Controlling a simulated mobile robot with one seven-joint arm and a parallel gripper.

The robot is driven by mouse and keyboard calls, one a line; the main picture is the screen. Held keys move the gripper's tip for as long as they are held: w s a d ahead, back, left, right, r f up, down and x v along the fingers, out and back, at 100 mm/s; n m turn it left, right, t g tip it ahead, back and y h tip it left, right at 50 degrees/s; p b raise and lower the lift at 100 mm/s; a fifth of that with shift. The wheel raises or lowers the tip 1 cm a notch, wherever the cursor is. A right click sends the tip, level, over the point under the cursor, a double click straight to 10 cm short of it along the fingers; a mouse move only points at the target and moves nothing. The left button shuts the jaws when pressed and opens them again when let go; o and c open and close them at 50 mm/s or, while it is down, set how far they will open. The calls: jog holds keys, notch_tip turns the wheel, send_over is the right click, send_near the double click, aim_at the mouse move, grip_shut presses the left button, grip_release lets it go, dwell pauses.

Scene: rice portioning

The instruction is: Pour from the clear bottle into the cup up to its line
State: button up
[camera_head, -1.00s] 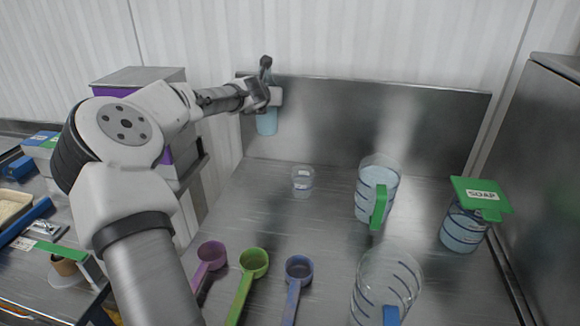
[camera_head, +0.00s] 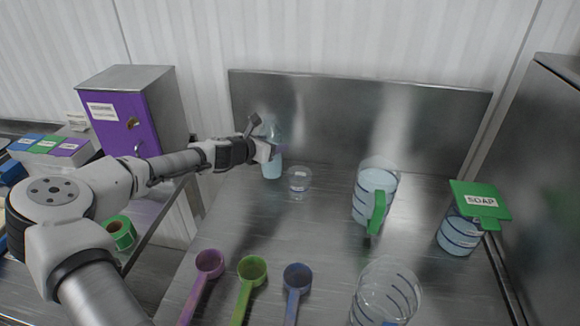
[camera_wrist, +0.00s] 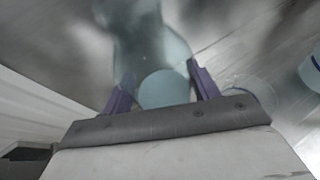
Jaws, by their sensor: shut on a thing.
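The clear bottle (camera_head: 272,167) holds pale blue liquid and is upright at the back left of the steel worktop. My gripper (camera_head: 268,150) is shut on it from the left; in the wrist view the bottle (camera_wrist: 150,45) lies between the two purple fingers of my gripper (camera_wrist: 160,88). I cannot tell whether its base touches the worktop. The small clear cup (camera_head: 299,182) with a white label stands just right of the bottle, apart from it. The cup's rim (camera_wrist: 252,90) shows partly beside the right finger.
A jug of blue liquid with a green handle (camera_head: 376,192), a jug with a green SOAP lid (camera_head: 480,200) and a clear jug (camera_head: 385,295) stand to the right. Purple (camera_head: 209,263), green (camera_head: 252,270) and blue (camera_head: 298,277) scoops lie in front. A steel backsplash (camera_head: 350,125) rises behind.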

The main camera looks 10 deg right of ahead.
jog(key=shift+s+f, duration=0.1)
jog(key=shift+s, duration=0.05)
jog(key=shift+m, duration=0.3)
jog(key=m+t, duration=0.1)
jog(key=m, duration=0.1)
jog(key=m+t+y, duration=0.1)
jog(key=m, duration=0.1)
jog(key=s+f+m+t, duration=0.1)
jog(key=shift+s+d+m+t, duration=0.1)
jog(key=shift+d+m+t, duration=0.3)
jog(key=shift+f+b, duration=0.35)
jog(key=shift+b, duration=0.2)
jog(key=shift+a+r+m, duration=0.1)
jog(key=shift+r+m, duration=0.05)
jog(key=shift+m, duration=0.25)
jog(key=shift+w+a+f+m+t+b, duration=0.2)
jog(key=shift+f+m+t+b, duration=0.3)
jog(key=shift+b, duration=1)
jog(key=shift+w+a+f+m+t+b, duration=0.1)
jog(key=shift+w+f+m+t+b, duration=0.4)
jog(key=shift+b, duration=1)
dwell(0.4)
